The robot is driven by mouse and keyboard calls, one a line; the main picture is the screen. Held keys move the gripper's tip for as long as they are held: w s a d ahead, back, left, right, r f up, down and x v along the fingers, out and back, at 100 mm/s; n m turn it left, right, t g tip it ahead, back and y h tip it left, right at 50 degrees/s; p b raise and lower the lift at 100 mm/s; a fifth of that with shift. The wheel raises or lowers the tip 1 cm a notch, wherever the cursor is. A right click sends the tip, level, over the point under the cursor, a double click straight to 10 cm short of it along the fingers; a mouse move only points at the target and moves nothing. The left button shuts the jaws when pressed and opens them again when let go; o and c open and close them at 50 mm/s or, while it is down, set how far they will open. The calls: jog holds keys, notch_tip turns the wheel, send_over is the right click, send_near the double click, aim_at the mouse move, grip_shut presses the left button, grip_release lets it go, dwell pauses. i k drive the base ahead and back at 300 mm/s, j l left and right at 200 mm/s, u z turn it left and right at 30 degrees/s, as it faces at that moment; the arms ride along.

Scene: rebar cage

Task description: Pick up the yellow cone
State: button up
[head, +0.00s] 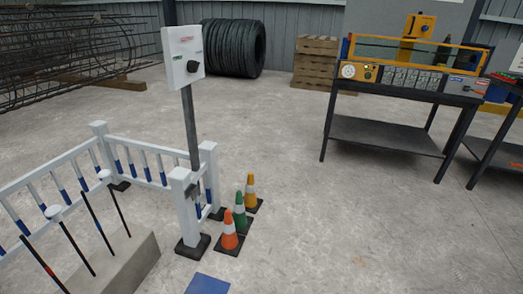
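The yellow cone (250,191) stands upright on the concrete floor near the middle of the head view. It has a white band and a dark square base. It is the farthest of three cones in a short row beside the white fence post. A green cone (240,212) stands just in front of it, and an orange cone (229,232) stands nearest. The yellow cone's lower left is close to the green cone; I cannot tell whether their bases touch. My gripper is not in view.
A white fence (180,205) with a control box (183,55) on a post stands left of the cones. A blue mat (208,284) lies in front. A concrete block with rods is lower left. A dark workbench (385,135) stands back right. Floor right of the cones is clear.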

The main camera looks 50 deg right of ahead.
aim_at(253, 204)
jog(key=z, duration=1.4)
